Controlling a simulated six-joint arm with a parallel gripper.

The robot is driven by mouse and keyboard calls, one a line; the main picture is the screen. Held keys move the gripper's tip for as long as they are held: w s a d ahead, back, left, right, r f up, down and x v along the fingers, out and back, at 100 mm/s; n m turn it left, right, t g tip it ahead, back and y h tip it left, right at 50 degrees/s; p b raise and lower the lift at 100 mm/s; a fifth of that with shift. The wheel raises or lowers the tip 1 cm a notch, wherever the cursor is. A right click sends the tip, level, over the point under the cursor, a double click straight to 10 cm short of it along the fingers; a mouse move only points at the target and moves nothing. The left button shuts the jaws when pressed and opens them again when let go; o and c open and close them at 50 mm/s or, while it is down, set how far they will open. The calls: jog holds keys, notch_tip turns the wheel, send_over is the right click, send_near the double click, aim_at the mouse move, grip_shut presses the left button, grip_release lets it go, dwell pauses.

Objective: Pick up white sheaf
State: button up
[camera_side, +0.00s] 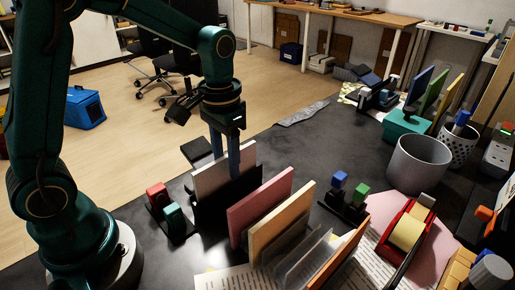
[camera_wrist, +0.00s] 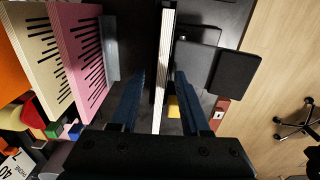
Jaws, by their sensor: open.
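The white sheaf (camera_side: 207,180) stands upright in a black holder (camera_side: 228,207) on the dark table. My gripper (camera_side: 226,163) points down over the sheaf, with its two blue fingers spread at the sheaf's upper edge. In the wrist view, the white sheaf (camera_wrist: 165,62) shows as a thin pale edge running between the fingers of my open gripper (camera_wrist: 160,76). A gap shows on each side of it, wider on the left. The sheaf's lower part is hidden by the holder.
A pink sheaf (camera_side: 260,205) and a cream sheaf (camera_side: 281,221) stand close to the right of the holder. Small red (camera_side: 157,195) and teal (camera_side: 175,220) blocks stand to the left. A grey bin (camera_side: 418,164) and tape dispenser (camera_side: 405,232) are further right.

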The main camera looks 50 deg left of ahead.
jog(key=shift+f, duration=0.1)
jog(key=shift+c, duration=0.3)
grip_shut()
notch_tip(320, 180, up, 10)
jog(key=shift+f, duration=0.15)
jog(key=shift+r+n, duration=0.3)
jog(key=shift+r, duration=0.1)
jog(key=d, duration=2)
jog(key=shift+f, duration=0.35)
